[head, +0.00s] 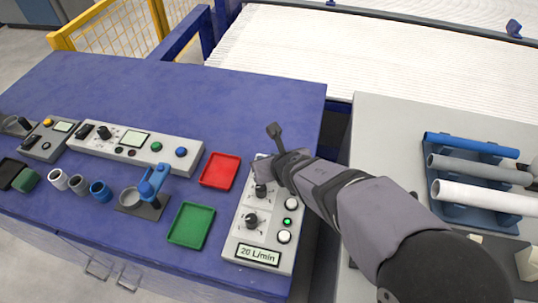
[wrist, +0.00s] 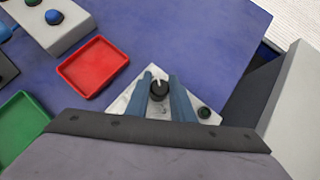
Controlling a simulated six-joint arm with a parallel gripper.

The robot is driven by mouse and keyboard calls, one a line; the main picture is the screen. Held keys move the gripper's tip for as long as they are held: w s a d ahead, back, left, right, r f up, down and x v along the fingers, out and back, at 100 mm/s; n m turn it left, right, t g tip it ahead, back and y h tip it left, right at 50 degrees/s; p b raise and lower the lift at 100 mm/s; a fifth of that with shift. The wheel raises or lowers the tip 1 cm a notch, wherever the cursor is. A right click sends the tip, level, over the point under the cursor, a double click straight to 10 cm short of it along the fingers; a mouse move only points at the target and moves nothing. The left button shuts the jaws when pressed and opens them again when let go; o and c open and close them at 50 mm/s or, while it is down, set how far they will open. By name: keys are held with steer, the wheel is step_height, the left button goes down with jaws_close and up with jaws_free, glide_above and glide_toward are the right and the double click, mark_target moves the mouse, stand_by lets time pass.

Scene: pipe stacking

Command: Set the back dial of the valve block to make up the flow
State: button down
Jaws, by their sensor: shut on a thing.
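The valve block (head: 241,238) is a pale box on the blue table, with a display reading "20 L/min" at its front end. Two black dials, the front one (head: 251,219) and one behind it (head: 261,190), show with tick marks around them. White round buttons and a lit green lamp (head: 288,221) run along its right side. My gripper (wrist: 160,82) is shut on the back dial (wrist: 159,91), a black knob with a white pointer line, between its blue fingers. In the head view, my gripper hides the back end of the block.
A red tray (head: 220,171) and a green tray (head: 191,225) lie left of the block. Further left are a blue clamp stand (head: 150,187), short pipe pieces and a control box (head: 135,145). A rack of pipes (head: 470,170) stands on the grey surface at right.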

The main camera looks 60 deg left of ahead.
steer(key=m+t+p, duration=0.2)
steer(key=m+p, duration=0.1)
steer(key=shift+s+r+h, duration=0.1)
steer(key=shift+r+h, duration=0.15)
steer(key=shift+h, duration=0.15)
steer(key=m+t+h+p, duration=0.1)
steer(key=m+p, duration=0.1)
steer(key=m+t+h+p, duration=0.1)
steer(key=m+t+p, duration=0.1)
steer(key=m+p, duration=0.1)
steer(key=shift+f+m+t+h, duration=0.1)
steer(key=shift+m+t+h, duration=0.2)
steer(key=shift+h, duration=0.1)
steer(key=m+t+h, duration=0.1)
steer(key=m+h, duration=0.1)
steer(key=m, duration=0.1)
steer(key=shift+f+p, duration=0.2)
steer(key=shift+p, duration=0.15)
steer(key=shift+m+t+h+b, duration=0.3)
steer(key=shift+m+h+b, duration=0.25)
steer(key=shift+m+h, duration=0.65)
steer(key=shift+m, duration=0.5)
steer(key=shift+d+m+h+b, duration=0.1)
steer(key=shift+m+h+b, duration=0.4)
steer(key=shift+h+b, duration=0.1)
steer(key=shift+w+r, duration=0.1)
steer(key=shift+w, duration=0.1)
steer(key=c, duration=1.5)
jaws_free()
steer(key=shift+c, duration=0.2)
